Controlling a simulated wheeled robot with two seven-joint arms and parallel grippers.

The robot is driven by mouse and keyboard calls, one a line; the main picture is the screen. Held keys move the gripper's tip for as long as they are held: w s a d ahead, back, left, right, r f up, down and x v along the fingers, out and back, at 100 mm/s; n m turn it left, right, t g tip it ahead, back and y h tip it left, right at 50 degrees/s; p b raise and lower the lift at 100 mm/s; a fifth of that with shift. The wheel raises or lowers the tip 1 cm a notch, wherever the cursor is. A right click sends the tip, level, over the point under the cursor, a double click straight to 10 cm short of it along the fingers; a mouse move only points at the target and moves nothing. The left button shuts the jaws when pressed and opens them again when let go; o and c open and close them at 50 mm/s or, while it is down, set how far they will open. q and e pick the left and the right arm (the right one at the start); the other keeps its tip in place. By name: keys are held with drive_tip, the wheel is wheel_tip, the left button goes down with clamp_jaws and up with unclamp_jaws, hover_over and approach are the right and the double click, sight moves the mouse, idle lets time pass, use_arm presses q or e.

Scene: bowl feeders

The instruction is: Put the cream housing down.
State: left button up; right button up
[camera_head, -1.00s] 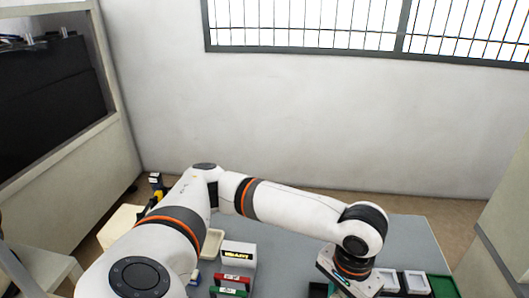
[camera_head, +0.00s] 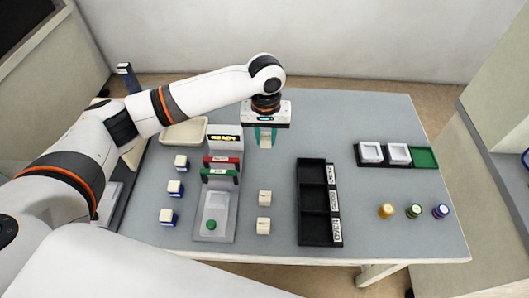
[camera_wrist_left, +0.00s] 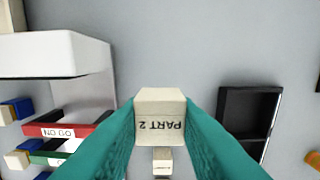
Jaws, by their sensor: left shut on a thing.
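My left gripper (camera_head: 266,142) is shut on a cream housing (camera_head: 266,138), over the back middle of the grey table (camera_head: 330,115). In the left wrist view the held housing (camera_wrist_left: 160,103) is a pale block marked "PART 2", between the teal fingers. I cannot tell how far it is above the table. Two more cream housings, one behind (camera_head: 264,198) and one in front (camera_head: 263,226), stand on the table nearer to me. My right gripper is not in view.
A black three-part tray (camera_head: 302,202) lies right of the cream housings. A grey station with a red bar (camera_head: 222,160) and a green bar stands left. White-and-blue blocks (camera_head: 176,188) are farther left. White boxes (camera_head: 370,151) and coloured round pieces (camera_head: 414,210) are at right.

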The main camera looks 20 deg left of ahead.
sight(265, 161)
use_arm(q)
wheel_tip(265, 161, down, 8)
drive_tip(key=shift+r, duration=0.1)
idle(0.4)
drive_tip(key=o, duration=0.9)
drive_tip(key=shift+o, duration=0.2)
